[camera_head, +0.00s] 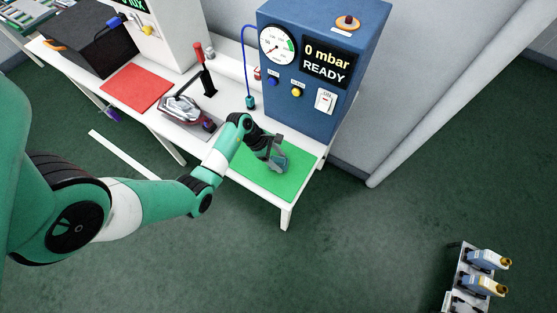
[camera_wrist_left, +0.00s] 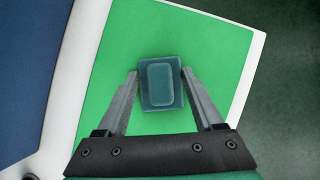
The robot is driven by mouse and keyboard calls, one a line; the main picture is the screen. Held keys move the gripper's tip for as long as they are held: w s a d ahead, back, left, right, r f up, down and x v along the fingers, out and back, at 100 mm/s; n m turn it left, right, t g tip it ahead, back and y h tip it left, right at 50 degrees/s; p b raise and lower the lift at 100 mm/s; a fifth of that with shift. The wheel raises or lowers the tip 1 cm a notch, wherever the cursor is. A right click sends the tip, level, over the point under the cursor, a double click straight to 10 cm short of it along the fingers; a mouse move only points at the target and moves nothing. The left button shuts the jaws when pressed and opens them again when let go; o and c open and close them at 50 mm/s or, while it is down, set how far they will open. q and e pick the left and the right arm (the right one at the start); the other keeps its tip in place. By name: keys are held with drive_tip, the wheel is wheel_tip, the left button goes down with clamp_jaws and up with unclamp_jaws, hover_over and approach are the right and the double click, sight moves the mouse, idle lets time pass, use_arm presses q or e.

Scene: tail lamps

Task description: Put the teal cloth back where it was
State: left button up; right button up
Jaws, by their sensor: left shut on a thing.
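The teal cloth (camera_wrist_left: 160,83) is a small folded block between the fingers of my left gripper (camera_wrist_left: 160,85) in the left wrist view. The left gripper is shut on it. In the head view the left gripper (camera_head: 277,160) points down over the green mat (camera_head: 294,181), with the teal cloth partly hidden by the fingers. The green mat (camera_wrist_left: 215,60) lies under the cloth in the left wrist view too. I cannot tell whether the cloth touches the mat. My right gripper is not in view.
A blue test box (camera_head: 300,105) with a gauge and a display reading "0 mbar READY" stands behind the green mat. On the white table (camera_head: 170,128) are a tail lamp (camera_head: 186,112), a red-handled lever (camera_head: 204,70) and a red mat (camera_head: 137,88).

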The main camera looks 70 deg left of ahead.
use_arm(q)
drive_tip(key=shift+f, duration=0.1)
drive_tip(key=o, duration=1.3)
drive_tip(key=shift+r, duration=0.25)
drive_tip(key=p+v, duration=0.4)
drive_tip(key=v, duration=0.7)
drive_tip(key=shift+s+r, duration=0.2)
drive_tip(key=shift+r, duration=0.1)
drive_tip(key=shift+a, duration=0.15)
